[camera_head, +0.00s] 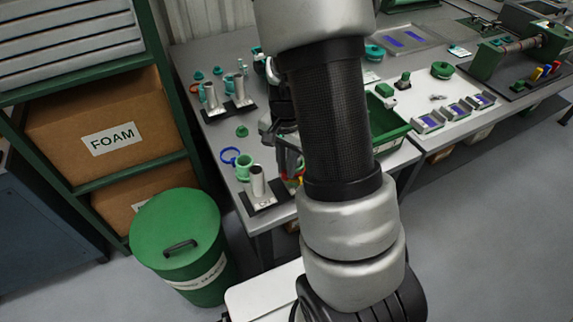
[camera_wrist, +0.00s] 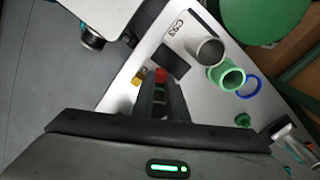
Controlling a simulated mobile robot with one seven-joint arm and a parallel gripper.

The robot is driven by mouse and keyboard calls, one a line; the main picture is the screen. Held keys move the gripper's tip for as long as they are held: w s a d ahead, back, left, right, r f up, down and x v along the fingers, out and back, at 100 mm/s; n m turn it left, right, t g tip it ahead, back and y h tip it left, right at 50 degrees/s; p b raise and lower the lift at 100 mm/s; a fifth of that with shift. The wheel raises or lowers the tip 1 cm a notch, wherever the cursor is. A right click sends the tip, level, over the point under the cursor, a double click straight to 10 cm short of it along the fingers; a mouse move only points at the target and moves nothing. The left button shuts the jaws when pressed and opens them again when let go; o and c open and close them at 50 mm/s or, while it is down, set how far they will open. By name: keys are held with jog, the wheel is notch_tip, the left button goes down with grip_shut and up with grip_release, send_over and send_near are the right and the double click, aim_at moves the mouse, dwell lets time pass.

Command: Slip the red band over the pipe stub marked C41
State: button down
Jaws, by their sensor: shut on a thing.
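My gripper (camera_wrist: 160,82) is shut on the red band (camera_wrist: 160,75), which shows only as a small red patch between the fingertips. In the head view my gripper is mostly hidden behind my arm. A grey pipe stub (camera_head: 258,180) stands upright on a dark base at the table's front left corner, left of my gripper. It also shows in the wrist view (camera_wrist: 207,50), apart from the band; its label seems to read C93, but the print is small. Two more stubs (camera_head: 211,97) (camera_head: 239,88) stand farther back; I cannot read their labels. I cannot make out which stub is C41.
A green ring (camera_wrist: 228,76) and a blue ring (camera_wrist: 250,87) are beside the near stub. A small yellow object (camera_wrist: 138,77) lies near the band. A green bin (camera_head: 390,130) is right of my arm. A lidded green drum (camera_head: 175,235) stands in front of the shelf.

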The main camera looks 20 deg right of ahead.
jog(key=shift+f, duration=0.35)
jog(key=shift+f, duration=0.15)
dwell(0.3)
jog(key=c, duration=1.7)
grip_release()
jog(key=shift+o, duration=0.6)
jog(key=o, duration=0.3)
notch_tip(320, 180, up, 11)
jog(key=p, duration=0.8)
jog(key=shift+p, duration=0.4)
